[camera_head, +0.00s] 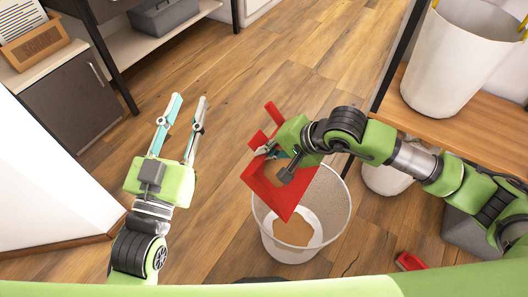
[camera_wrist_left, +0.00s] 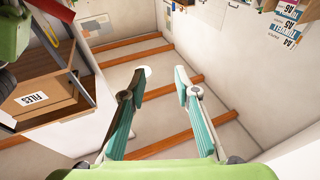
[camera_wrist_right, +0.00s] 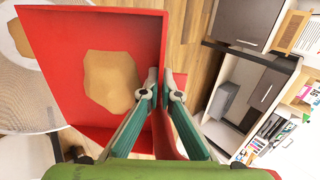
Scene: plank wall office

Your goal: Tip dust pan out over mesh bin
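The red dust pan (camera_head: 275,195) is in my right gripper (camera_head: 268,150), which is shut on its handle. The pan hangs tilted over the left rim of the mesh bin (camera_head: 335,225). In the right wrist view, a tan patch of dust (camera_wrist_right: 110,82) lies on the pan (camera_wrist_right: 65,22). A similar tan patch (camera_head: 297,230) shows at the bottom of the bin. The bin's mesh wall also shows in the right wrist view (camera_wrist_right: 25,95). My left gripper (camera_head: 189,99) is open and empty, left of the pan and bin; its parted fingers show in the left wrist view (camera_wrist_left: 160,72).
A wooden shelf (camera_head: 470,125) with a white bin (camera_head: 450,60) stands at the right. A small red object (camera_head: 410,261) lies on the floor at lower right. A dark cabinet (camera_head: 75,100) stands at the left. The wooden floor between is clear.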

